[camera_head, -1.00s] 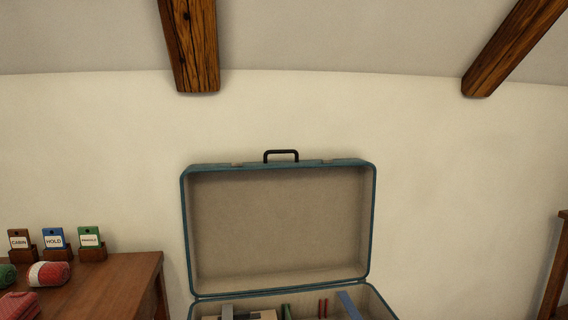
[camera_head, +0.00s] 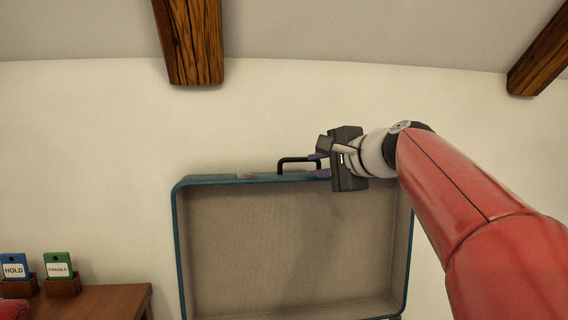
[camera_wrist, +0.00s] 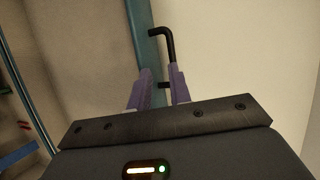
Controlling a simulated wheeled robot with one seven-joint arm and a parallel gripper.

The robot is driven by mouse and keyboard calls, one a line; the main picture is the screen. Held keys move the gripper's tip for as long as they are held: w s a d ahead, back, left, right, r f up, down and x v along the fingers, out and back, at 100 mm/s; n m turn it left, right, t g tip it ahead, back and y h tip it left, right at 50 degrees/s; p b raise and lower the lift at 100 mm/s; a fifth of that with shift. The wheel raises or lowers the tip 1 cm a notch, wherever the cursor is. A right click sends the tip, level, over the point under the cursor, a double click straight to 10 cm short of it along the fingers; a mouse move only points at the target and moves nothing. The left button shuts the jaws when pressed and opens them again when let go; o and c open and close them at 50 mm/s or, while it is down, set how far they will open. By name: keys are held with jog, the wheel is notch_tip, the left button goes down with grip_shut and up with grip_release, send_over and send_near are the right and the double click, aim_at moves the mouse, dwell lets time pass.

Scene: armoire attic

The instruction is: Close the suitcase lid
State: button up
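The suitcase lid (camera_head: 290,250) stands open and upright, its beige lining facing me and its blue rim at the top. A black handle (camera_head: 284,163) sits on its top edge; it also shows in the wrist view (camera_wrist: 168,42). My gripper (camera_head: 313,165) is at the top rim, at the handle's right end. In the wrist view, its purple fingers (camera_wrist: 160,72) are apart, with the blue rim and one handle end showing between them. I cannot tell whether they touch the lid. The suitcase base is below the head view; part of its contents shows at the wrist view's left edge.
A wooden table (camera_head: 105,302) stands at the lower left with a blue HOLD card (camera_head: 14,267) and a green FRAGILE card (camera_head: 57,266) in holders. A plain wall is behind the lid. Wooden beams (camera_head: 192,40) cross above.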

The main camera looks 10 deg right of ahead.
aim_at(300, 160)
jog(key=x, duration=0.2)
jog(key=r+x, duration=0.1)
jog(key=x, duration=0.2)
jog(key=p+x, duration=0.1)
jog(key=x, duration=0.2)
jog(key=shift+w+d+r, duration=0.15)
jog(key=shift+w+r, duration=0.2)
jog(key=shift+w, duration=0.15)
grip_shut()
